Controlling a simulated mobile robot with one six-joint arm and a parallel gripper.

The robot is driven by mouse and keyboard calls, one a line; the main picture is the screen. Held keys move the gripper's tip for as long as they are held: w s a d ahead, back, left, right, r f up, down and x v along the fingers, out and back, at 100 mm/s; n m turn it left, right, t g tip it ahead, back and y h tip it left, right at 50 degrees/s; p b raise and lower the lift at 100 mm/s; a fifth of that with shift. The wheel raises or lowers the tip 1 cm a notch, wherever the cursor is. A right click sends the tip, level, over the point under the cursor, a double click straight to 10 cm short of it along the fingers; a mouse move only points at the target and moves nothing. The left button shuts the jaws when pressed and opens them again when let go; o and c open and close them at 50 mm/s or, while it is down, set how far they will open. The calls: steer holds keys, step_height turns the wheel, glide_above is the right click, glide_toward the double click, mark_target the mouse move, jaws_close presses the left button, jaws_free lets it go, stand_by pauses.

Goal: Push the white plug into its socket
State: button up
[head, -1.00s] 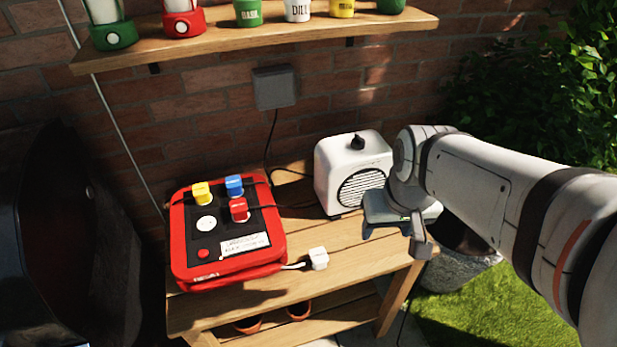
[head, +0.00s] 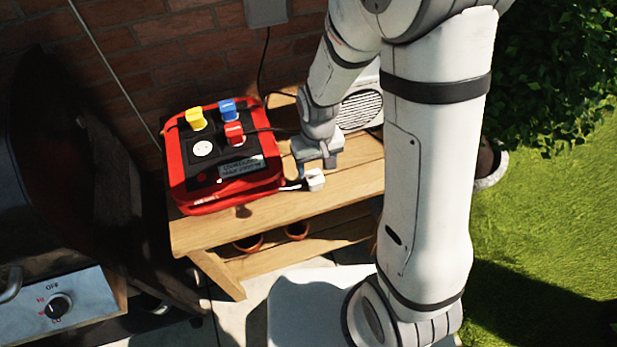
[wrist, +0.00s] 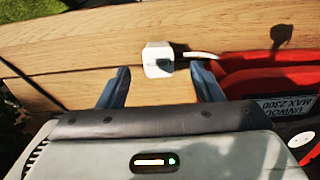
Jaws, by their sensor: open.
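The white plug (head: 315,179) lies on the wooden table beside the red power box (head: 213,196), with its white cord running left to the box. An empty round white socket (head: 203,148) shows on the box's black top, near the yellow, blue and red plugs. My gripper (head: 318,166) is open just above and behind the white plug. In the wrist view the plug (wrist: 158,58) lies beyond the fingertips, roughly between the two fingers (wrist: 160,75), and nothing is held. Whether the fingers touch it cannot be told.
The yellow plug (head: 195,118), blue plug (head: 227,109) and red plug (head: 234,133) stand in the box. A white speaker (head: 360,105) is behind my arm. A grill (head: 60,303) stands at the left. The table (head: 245,222) is bare in front of the box.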

mark_target(315, 178)
step_height(315, 178, down, 2)
steer(key=shift+f, duration=0.3)
stand_by(0.3)
steer(key=shift+w+f, duration=0.2)
steer(key=shift+f, duration=0.65)
steer(key=shift+w+f, duration=0.15)
steer(key=shift+f, duration=0.75)
steer(key=shift+w+f, duration=0.2)
steer(key=shift+f, duration=0.65)
steer(key=c, duration=0.9)
